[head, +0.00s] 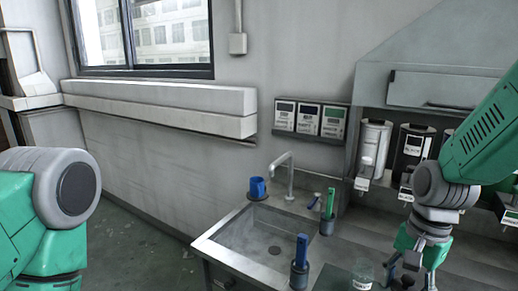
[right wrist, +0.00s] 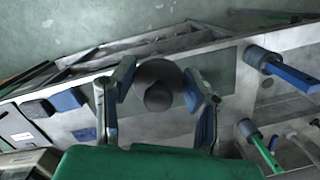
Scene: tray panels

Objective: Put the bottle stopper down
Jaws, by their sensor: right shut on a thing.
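The bottle stopper (right wrist: 158,88) shows in the right wrist view as a dark grey round piece with a smaller round knob. It sits between the two fingers of my right gripper (right wrist: 160,92), which is shut on it. In the head view my right gripper (head: 410,276) points down over the counter at the lower right, and the stopper is hard to make out there.
A sink (head: 262,240) lies left of the counter, with a blue mug (head: 257,188) and a tap (head: 290,170) behind it. A blue-handled tool (head: 301,250) and a green-handled tool (head: 329,203) stand in grey holders. Dispensers (head: 373,148) line the back wall.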

